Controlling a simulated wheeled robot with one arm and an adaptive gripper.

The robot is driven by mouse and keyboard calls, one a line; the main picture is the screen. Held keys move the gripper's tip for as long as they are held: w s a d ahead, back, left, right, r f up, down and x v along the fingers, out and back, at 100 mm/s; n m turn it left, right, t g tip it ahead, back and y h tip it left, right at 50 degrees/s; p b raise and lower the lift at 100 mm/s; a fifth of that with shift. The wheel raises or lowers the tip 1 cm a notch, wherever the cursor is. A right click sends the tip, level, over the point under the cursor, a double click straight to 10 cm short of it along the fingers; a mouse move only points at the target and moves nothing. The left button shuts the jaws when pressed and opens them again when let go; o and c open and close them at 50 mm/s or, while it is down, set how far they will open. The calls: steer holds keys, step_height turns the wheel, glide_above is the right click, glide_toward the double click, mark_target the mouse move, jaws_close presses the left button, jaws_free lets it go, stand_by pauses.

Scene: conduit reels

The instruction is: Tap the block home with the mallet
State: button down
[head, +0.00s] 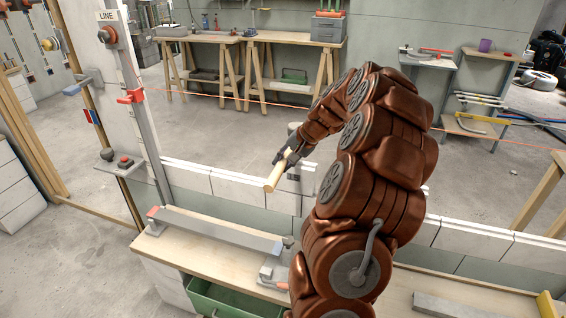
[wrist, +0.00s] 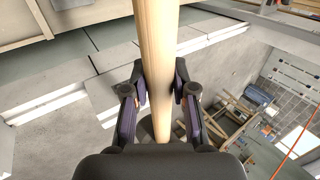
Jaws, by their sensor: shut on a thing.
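My gripper (head: 287,158) is raised above the low block wall, shut around a pale wooden handle (head: 274,178), which I take to be the mallet's. In the wrist view the handle (wrist: 157,40) runs lengthwise between the two fingers of my gripper (wrist: 160,88). The mallet's head cannot be clearly made out. A row of pale blocks (head: 226,187) tops the wall, and more blocks (head: 470,240) show right of my arm. My arm hides the middle of the row. I cannot tell which block stands proud.
A workbench (head: 240,265) with a long grey level-like bar (head: 215,230) and a green drawer (head: 230,300) stands in front of the wall. A post with a red clamp (head: 130,97) rises at left. An orange string (head: 470,138) crosses behind. Open floor lies beyond.

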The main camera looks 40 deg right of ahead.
steer(key=shift+r, duration=0.1)
step_height(320, 180, down, 5)
steer(key=b, duration=0.3)
steer(key=shift+r+p, duration=1.25)
steer(key=shift+r, duration=1.15)
steer(key=shift+f+b, duration=0.25)
steer(key=shift+b, duration=0.05)
stand_by(0.9)
